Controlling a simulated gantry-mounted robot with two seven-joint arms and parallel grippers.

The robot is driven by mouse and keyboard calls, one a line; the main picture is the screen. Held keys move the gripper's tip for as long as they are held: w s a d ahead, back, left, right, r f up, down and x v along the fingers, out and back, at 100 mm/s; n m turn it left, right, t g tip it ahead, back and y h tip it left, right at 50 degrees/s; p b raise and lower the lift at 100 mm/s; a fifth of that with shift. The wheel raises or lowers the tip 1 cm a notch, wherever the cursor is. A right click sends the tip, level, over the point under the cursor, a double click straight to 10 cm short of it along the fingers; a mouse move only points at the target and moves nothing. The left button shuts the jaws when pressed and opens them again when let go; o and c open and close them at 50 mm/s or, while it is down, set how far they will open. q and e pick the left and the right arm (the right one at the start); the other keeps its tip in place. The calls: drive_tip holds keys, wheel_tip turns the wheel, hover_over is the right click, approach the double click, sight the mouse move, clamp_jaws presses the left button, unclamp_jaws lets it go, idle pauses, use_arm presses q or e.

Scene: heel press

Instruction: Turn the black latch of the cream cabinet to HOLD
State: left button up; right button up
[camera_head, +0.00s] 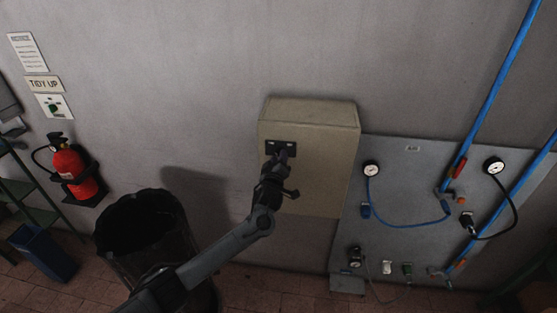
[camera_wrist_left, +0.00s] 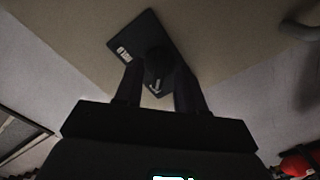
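The cream cabinet (camera_head: 325,170) hangs on the grey wall in the head view, its door closed. A black latch plate (camera_head: 270,147) is on the upper left of its front. My left gripper (camera_head: 281,158) is at this plate and covers part of it. In the left wrist view the dark knob of the black latch (camera_wrist_left: 158,62) stands on the plate, which bears a small white label (camera_wrist_left: 123,54). The two fingers of my left gripper (camera_wrist_left: 158,85) lie on either side of the knob and appear closed against it. The lettering cannot be read. My right gripper is not in view.
A grey panel (camera_head: 405,180) with gauges and hoses is right of the cabinet. Blue pipes (camera_head: 497,83) run up from it. A red extinguisher (camera_head: 75,170) hangs at the left. The wall above the cabinet is clear.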

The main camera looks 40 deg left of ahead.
use_arm(q)
clamp_jaws()
drive_tip(key=shift+m, duration=0.3)
drive_tip(key=m+p, duration=0.1)
drive_tip(key=m, duration=1.6)
drive_tip(key=shift+a, duration=0.1)
drive_tip(key=shift+m, duration=0.3)
idle(0.5)
